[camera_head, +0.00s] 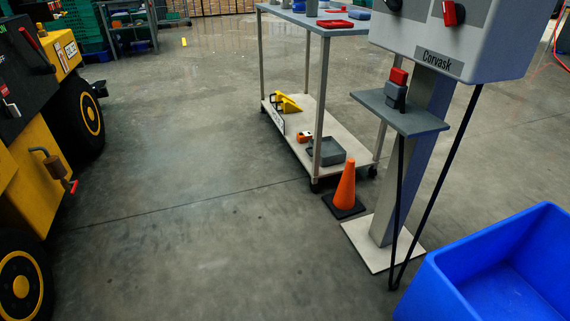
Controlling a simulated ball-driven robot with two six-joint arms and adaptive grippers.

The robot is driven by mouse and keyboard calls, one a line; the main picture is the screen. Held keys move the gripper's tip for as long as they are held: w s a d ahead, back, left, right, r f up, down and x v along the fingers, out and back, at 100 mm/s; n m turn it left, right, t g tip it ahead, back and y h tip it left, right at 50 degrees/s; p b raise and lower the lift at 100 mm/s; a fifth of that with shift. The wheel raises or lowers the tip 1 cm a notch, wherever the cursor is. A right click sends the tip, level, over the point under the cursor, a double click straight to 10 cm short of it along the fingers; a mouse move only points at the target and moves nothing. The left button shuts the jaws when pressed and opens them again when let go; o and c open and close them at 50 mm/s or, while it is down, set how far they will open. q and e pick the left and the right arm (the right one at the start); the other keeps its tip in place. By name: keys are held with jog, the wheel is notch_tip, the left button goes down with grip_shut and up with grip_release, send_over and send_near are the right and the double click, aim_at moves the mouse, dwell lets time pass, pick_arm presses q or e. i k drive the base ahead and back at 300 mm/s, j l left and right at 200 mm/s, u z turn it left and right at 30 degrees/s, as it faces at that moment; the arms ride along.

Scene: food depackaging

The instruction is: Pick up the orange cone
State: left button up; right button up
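The orange cone (345,188) stands upright on its dark square base (343,208) on the concrete floor. It is at the near right corner of a wheeled cart, just left of a grey pedestal stand. Nothing covers it in the head view. Neither of my grippers is in view.
The wheeled cart (273,112) carries tools and a grey tray on its lower shelf. The pedestal (410,160) has black cables reaching the floor. A blue bin (440,290) stands at lower right, a yellow vehicle (30,185) at left. Floor between vehicle and cart is clear.

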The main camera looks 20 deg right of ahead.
aim_at(343, 202)
jog(key=i+j, duration=0.1)
jog(key=i, duration=0.45)
jog(key=i+z, duration=0.1)
jog(key=i, duration=0.5)
jog(key=i+j, duration=0.15)
jog(key=i, duration=0.4)
